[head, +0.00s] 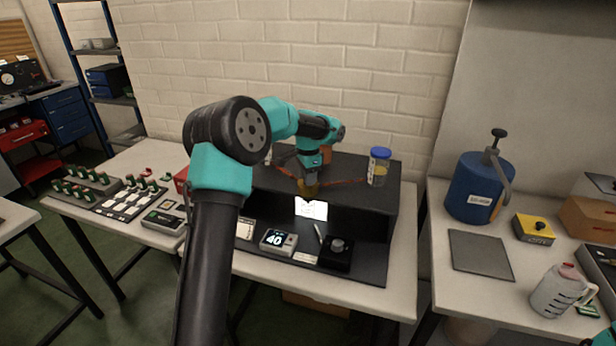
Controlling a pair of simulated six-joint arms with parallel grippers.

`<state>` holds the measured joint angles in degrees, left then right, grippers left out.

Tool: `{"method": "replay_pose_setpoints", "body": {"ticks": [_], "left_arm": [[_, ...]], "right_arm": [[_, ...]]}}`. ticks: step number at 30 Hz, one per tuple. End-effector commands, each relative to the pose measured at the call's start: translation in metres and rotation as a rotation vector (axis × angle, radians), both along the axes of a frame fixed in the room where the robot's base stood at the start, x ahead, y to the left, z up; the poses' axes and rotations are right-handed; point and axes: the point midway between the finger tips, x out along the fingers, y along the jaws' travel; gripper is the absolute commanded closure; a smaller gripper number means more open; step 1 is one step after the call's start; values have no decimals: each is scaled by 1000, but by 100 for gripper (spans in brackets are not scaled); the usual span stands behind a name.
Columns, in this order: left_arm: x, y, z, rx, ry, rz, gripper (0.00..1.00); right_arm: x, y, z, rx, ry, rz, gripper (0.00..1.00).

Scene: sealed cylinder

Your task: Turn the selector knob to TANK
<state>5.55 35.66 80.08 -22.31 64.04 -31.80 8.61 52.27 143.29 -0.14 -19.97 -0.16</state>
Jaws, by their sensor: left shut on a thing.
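A small brass-coloured piece, which looks like the selector knob (309,189), sits on top of the black stepped console (350,203). Reddish lines run out from it to both sides. My left gripper (308,180) reaches down from above and is shut on it. The fingers cover much of the knob, so I cannot read which way it points. A white label card (311,208) with print too small to read is on the console just in front. Only a teal bit of my right arm shows in the bottom right corner; its gripper is out of view.
A jar with a blue lid (379,167) stands on the console's right end. A blue tank (478,188) and a jug (561,291) stand on the right table.

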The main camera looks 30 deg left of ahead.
Motion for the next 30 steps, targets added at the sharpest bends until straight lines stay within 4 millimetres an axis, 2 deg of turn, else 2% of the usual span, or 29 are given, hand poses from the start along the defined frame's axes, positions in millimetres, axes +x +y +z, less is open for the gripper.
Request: {"method": "replay_pose_setpoints", "body": {"ticks": [1, 6, 20, 30], "left_arm": [[0, 0, 0, 0, 0, 0, 77], [0, 0, 0, 0, 0, 0, 92], [0, 0, 0, 0, 0, 77, 92], [0, 0, 0, 0, 0, 310, 92]], "right_arm": [[0, 0, 0, 0, 0, 0, 57], [0, 0, 0, 0, 0, 0, 57], [0, 0, 0, 0, 0, 0, 57], [0, 0, 0, 0, 0, 0, 57]]}}
